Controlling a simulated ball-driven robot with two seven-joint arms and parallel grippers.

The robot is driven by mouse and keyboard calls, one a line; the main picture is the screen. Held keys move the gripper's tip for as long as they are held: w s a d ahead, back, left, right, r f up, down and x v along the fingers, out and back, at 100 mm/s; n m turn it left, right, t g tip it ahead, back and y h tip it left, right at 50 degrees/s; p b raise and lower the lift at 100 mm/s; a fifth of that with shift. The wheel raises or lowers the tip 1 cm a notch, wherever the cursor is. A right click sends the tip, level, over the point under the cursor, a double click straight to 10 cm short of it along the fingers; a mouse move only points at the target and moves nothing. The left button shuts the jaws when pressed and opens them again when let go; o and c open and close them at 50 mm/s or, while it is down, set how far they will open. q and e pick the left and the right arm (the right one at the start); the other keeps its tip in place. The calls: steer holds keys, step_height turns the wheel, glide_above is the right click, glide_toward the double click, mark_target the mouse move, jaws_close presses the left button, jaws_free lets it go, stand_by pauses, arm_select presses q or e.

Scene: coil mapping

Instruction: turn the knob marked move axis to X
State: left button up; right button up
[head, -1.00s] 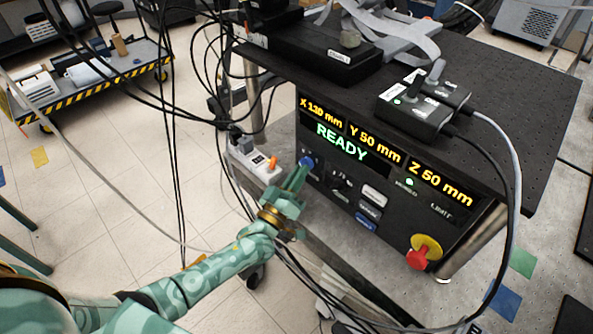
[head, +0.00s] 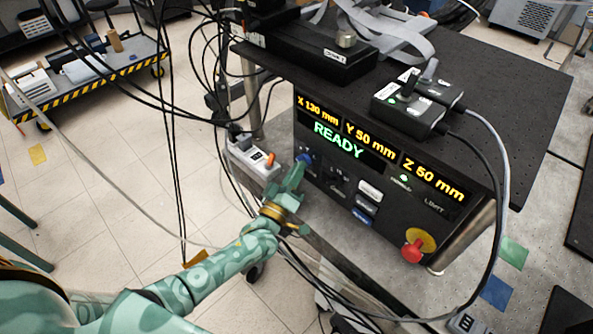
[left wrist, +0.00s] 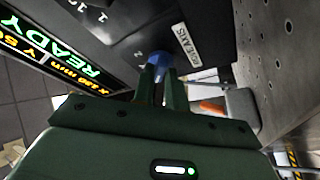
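The blue move axis knob (head: 305,159) is at the left of the black control panel (head: 385,225), below the READY display. In the left wrist view the knob (left wrist: 160,58) shows at my fingertips, beside a white label (left wrist: 188,46) reading "MOVE AXIS". My left gripper (head: 300,172) reaches it from below left. Its two fingers (left wrist: 158,75) have a narrow gap, with the blue knob between their tips, and look shut on it. The fingers hide part of the knob, and I cannot read where its pointer stands. My right gripper is not in view.
A red stop button on yellow (head: 413,250) is at the panel's lower right. A socket strip with an orange switch (head: 254,158) stands left of the panel. Loose cables hang around my arm.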

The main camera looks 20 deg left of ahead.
arm_select(q)
steer(key=o, duration=0.3)
steer(key=v, duration=1.6)
steer(key=shift+s+f+p, duration=0.15)
steer(key=shift+f+p, duration=0.05)
steer(key=shift+p, duration=0.1)
steer(key=shift+a, duration=0.1)
